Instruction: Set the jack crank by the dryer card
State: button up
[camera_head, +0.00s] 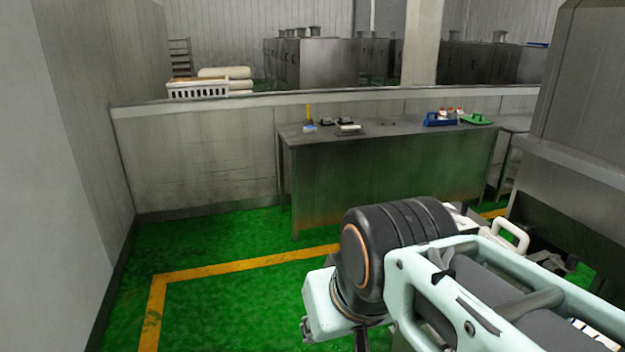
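I cannot make out a jack crank or a dryer card for certain. Small things lie on a steel table (390,175) against the low wall ahead. At its left end are a yellow upright piece (308,112), a small blue-and-white item (309,128), dark items (345,121) and a grey-white item (350,130). All are too small to name. My arm fills the lower right, with a black ribbed joint and pale mint links. My gripper's fingers do not show.
A blue carrier (439,119) with red-and-white items and a green item (476,119) sit at the table's right. A large steel machine (585,95) stands at right. Green floor (235,305) with a yellow line (245,263) is clear at left. A white crate (197,90) is beyond the wall.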

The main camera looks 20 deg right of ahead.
aim_at(465, 203)
jog(key=i+z, duration=0.2)
jog(key=i, duration=0.35)
jog(key=i+j+z, duration=0.25)
jog(key=i, duration=0.3)
jog(key=l, duration=0.1)
